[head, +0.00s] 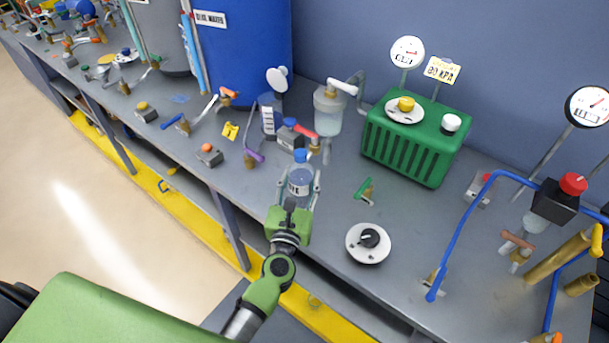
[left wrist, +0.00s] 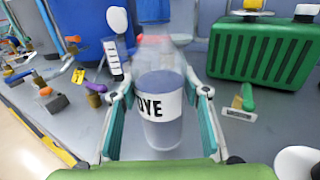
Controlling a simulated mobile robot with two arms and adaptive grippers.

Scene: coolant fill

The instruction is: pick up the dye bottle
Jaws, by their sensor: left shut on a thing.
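The dye bottle (head: 300,182) is clear with bluish liquid, a blue cap and a white label. It stands upright at the front of the grey bench in the head view. In the left wrist view the bottle (left wrist: 158,105) fills the middle, its label reading "DYE". My left gripper (head: 299,190) reaches in from the front with one finger on each side of the bottle and is shut on it. The fingers of my left gripper (left wrist: 160,108) also show in the wrist view. I cannot tell whether the bottle's base touches the bench. My right gripper is not in view.
The grey bench (head: 310,240) holds a green radiator box (head: 415,140) behind right, a black dial on a white disc (head: 368,243) to the right, and a graduated cylinder (head: 270,115) behind left. A blue pipe (head: 460,225) stands further right. Valves and fittings crowd the left.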

